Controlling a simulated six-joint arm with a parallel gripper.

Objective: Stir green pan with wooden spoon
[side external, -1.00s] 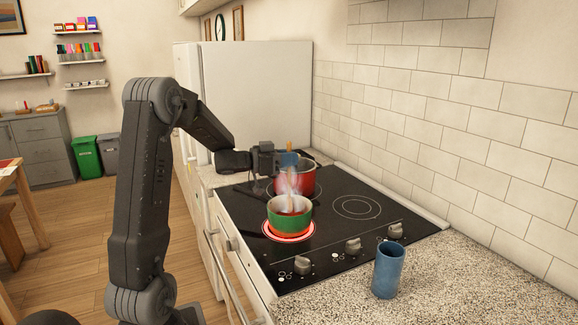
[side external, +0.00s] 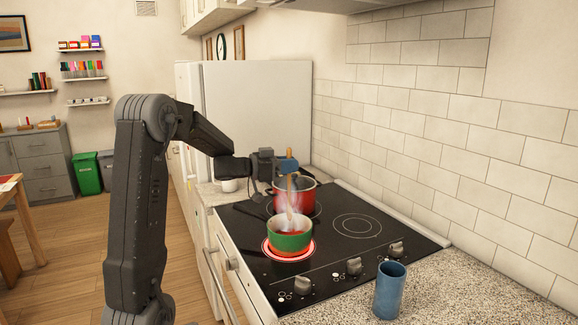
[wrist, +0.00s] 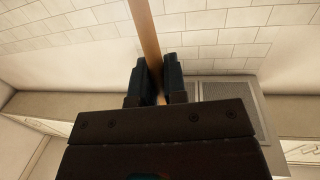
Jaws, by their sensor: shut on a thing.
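The green pan (side external: 289,242) stands on a red-glowing burner at the front left of the black cooktop, with red contents and pale steam above it. My gripper (side external: 290,166) is above the pan, shut on the wooden spoon (side external: 289,187). The spoon is held upright, and its lower part goes down into the steam over the pan. Whether its tip touches the contents is hard to see. In the wrist view my gripper (wrist: 158,80) has its two dark fingers on either side of the spoon's handle (wrist: 145,32).
A red pot (side external: 308,198) stands behind the green pan on the cooktop (side external: 345,260). A blue cup (side external: 389,290) stands on the speckled counter at front right. A white cup (side external: 229,185) is on the counter behind. The right side of the cooktop is clear.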

